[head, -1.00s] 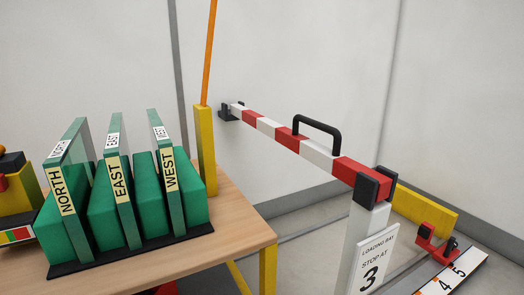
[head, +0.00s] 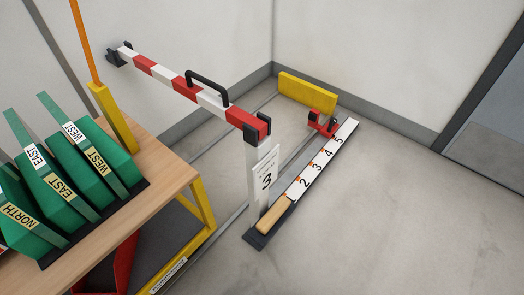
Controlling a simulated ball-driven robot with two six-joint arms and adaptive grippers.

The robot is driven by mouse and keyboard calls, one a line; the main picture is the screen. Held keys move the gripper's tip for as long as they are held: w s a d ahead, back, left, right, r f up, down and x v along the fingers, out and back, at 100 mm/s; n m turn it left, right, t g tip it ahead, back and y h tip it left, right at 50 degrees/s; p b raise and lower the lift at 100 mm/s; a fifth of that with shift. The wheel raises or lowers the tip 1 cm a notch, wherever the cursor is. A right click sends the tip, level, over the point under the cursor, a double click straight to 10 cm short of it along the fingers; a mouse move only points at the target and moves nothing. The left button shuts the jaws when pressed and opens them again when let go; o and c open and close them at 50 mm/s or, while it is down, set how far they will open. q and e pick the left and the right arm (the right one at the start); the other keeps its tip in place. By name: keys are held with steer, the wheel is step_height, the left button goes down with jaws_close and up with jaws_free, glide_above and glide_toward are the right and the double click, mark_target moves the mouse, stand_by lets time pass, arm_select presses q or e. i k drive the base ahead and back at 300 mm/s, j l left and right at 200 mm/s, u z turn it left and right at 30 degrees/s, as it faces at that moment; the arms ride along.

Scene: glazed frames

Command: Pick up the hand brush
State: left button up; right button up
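I cannot make out a hand brush for certain in the head view. A tan, wood-coloured bar (head: 274,216) lies at the near end of a numbered track on the floor; I cannot tell whether it is part of the track. Neither of my grippers is in view.
A wooden table (head: 150,185) with yellow legs carries green holders (head: 75,195) marked NORTH, EAST and WEST. A red-and-white barrier (head: 155,70) with a black handle (head: 208,86) ends at a white post (head: 256,180). The track (head: 318,168) has a red stop (head: 322,123). Floor at right is clear.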

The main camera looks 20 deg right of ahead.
mark_target(266, 224)
steer(key=z, duration=0.6)
steer(key=u, duration=2.35)
steer(key=k+l+u, duration=0.1)
steer(key=u, duration=0.3)
steer(key=k+l+u, duration=0.15)
steer(key=u, duration=0.2)
steer(key=k+l+u, duration=0.15)
steer(key=u, duration=0.25)
